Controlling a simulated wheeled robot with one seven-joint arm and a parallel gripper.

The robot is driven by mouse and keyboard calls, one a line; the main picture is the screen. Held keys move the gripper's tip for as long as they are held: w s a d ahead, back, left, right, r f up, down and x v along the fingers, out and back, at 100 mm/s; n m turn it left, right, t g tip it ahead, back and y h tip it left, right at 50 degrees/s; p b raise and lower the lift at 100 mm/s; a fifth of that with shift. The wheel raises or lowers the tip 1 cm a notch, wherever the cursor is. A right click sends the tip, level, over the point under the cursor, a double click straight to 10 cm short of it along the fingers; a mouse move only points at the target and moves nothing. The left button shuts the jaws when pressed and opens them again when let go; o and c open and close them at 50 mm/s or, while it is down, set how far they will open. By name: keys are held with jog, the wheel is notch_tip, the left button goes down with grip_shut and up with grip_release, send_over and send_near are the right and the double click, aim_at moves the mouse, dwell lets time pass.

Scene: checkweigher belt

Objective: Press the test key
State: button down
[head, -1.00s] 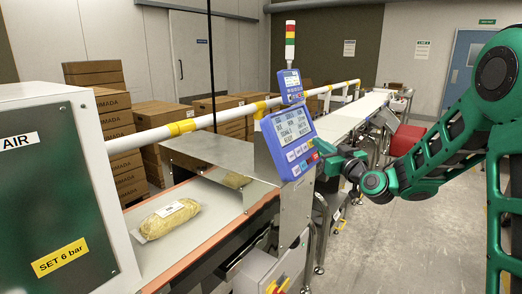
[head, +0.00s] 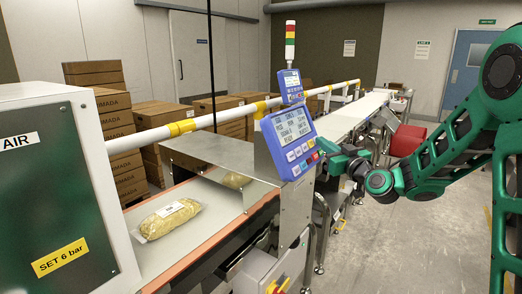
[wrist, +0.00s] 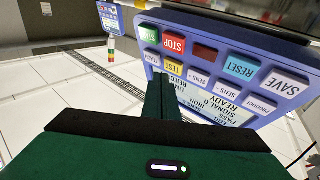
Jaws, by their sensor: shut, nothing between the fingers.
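The yellow TEST key (wrist: 174,67) is on the blue control panel (head: 272,150), which appears upside down in the wrist view. It sits just below the red STOP key (wrist: 174,43) in that picture. My gripper (wrist: 161,77) is shut and empty, its fingertips at the left edge of the TEST key in the wrist view. I cannot tell whether they touch it. In the head view my gripper (head: 319,147) is at the right side of the panel, close to its key rows.
Other keys crowd around: green key (wrist: 148,35), blue RESET (wrist: 241,67), SAVE (wrist: 287,84) and PRODUCT (wrist: 262,103). A bagged product (head: 168,219) lies on the belt left of the panel. A red bin (head: 408,140) stands behind my arm. Open floor lies at right.

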jog(key=s+d+r, duration=0.2)
jog(key=s+d, duration=0.1)
jog(key=d, duration=0.1)
jog(key=shift+d+r, duration=0.2)
jog(key=shift+r, duration=0.15)
dwell(0.4)
jog(key=shift+s+d, duration=0.1)
jog(key=shift+s, duration=0.05)
jog(key=s+d+r, duration=0.1)
jog(key=s+d, duration=0.1)
jog(key=s+d+r, duration=0.1)
jog(key=d, duration=0.1)
jog(key=shift+r, duration=0.35)
dwell(0.6)
